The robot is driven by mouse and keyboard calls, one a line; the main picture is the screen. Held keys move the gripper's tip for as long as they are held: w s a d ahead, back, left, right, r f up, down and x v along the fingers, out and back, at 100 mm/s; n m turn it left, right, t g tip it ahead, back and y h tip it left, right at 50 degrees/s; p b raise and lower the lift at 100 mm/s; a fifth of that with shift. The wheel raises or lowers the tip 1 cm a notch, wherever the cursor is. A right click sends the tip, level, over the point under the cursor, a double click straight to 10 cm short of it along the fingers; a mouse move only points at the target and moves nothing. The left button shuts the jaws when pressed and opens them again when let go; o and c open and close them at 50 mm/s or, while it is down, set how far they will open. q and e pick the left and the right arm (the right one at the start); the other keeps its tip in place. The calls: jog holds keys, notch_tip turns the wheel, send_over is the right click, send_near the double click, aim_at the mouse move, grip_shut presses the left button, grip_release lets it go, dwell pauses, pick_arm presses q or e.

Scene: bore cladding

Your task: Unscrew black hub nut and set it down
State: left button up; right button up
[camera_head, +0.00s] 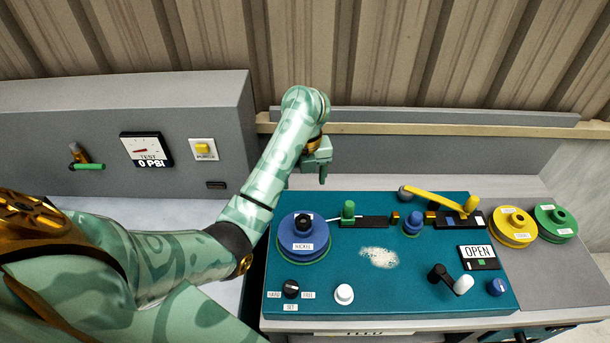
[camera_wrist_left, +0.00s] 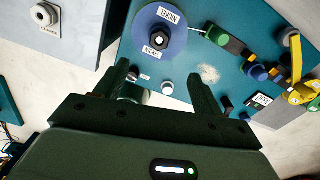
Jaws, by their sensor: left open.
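The black hub nut (camera_head: 303,219) sits on the hub of a blue spool (camera_head: 290,243) with a "NICKEL" label, at the left end of the teal panel. In the left wrist view the nut (camera_wrist_left: 158,41) shows as a dark knob with a pale centre, beyond my fingertips. My left gripper (camera_head: 322,176) is behind and above the spool, apart from the nut. Its two fingers in the left wrist view (camera_wrist_left: 160,72) are spread with nothing between them. My right gripper is in neither view.
The teal panel (camera_head: 390,270) carries a green-knobbed lever (camera_head: 348,211), a blue knob (camera_head: 412,224), a yellow lever (camera_head: 435,199) and a black-and-white crank (camera_head: 451,280). Yellow (camera_head: 512,236) and green (camera_head: 555,229) spools stand at right. A grey gauge cabinet (camera_head: 90,140) stands at left.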

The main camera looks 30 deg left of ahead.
aim_at(303, 221)
pick_arm(q)
jog(key=shift+n, duration=0.9)
notch_tip(303, 221, down, 16)
jog(key=b, duration=1)
jog(key=shift+s+a+r, duration=0.1)
jog(key=shift+s+r, duration=0.05)
jog(key=shift+r, duration=0.05)
jog(key=shift+f+b, duration=0.4)
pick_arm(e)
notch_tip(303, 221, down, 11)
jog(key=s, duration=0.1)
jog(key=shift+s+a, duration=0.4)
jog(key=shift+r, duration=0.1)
